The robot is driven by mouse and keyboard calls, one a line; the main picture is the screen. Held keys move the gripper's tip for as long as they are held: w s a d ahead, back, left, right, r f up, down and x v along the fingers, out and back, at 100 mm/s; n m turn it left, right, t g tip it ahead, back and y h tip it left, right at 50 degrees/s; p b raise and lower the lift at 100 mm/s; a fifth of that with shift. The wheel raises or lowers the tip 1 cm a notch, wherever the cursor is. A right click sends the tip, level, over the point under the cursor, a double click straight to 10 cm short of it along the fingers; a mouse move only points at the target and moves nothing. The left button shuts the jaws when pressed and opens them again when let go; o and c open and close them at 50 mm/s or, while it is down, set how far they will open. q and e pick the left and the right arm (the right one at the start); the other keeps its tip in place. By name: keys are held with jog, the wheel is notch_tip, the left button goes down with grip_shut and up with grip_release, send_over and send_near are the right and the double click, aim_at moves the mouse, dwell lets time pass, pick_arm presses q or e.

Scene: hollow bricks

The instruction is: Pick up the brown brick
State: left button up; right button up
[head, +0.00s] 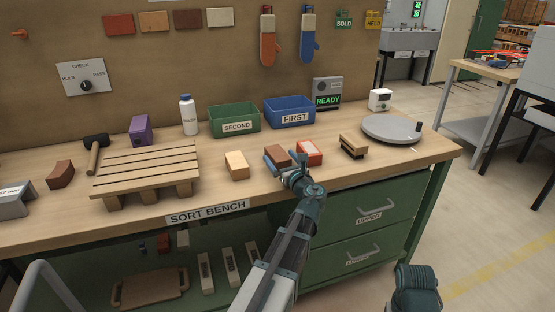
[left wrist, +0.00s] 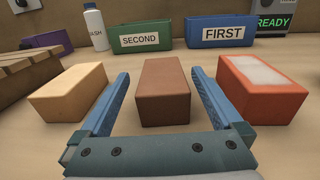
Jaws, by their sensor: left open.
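The brown brick (head: 277,154) lies on the bench, between a tan brick (head: 237,164) on its left and an orange-red brick (head: 309,152) with a pale top patch on its right. My left gripper (head: 283,162) is at the brown brick. In the left wrist view the brown brick (left wrist: 163,90) sits between the two blue fingers of the open left gripper (left wrist: 161,88), with a visible gap on each side. The tan brick (left wrist: 70,92) and orange-red brick (left wrist: 262,88) lie outside the fingers. My right gripper cannot be made out.
A green SECOND bin (head: 234,119) and a blue FIRST bin (head: 290,111) stand behind the bricks. A wooden pallet (head: 147,165) is at left. A brush (head: 353,146) and a grey turntable (head: 391,129) are at right. The bench's front edge is close.

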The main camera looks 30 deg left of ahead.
aim_at(277, 153)
pick_arm(q)
jog(key=x, duration=0.3)
jog(key=shift+w+a, duration=0.1)
jog(key=shift+w, duration=0.1)
grip_shut()
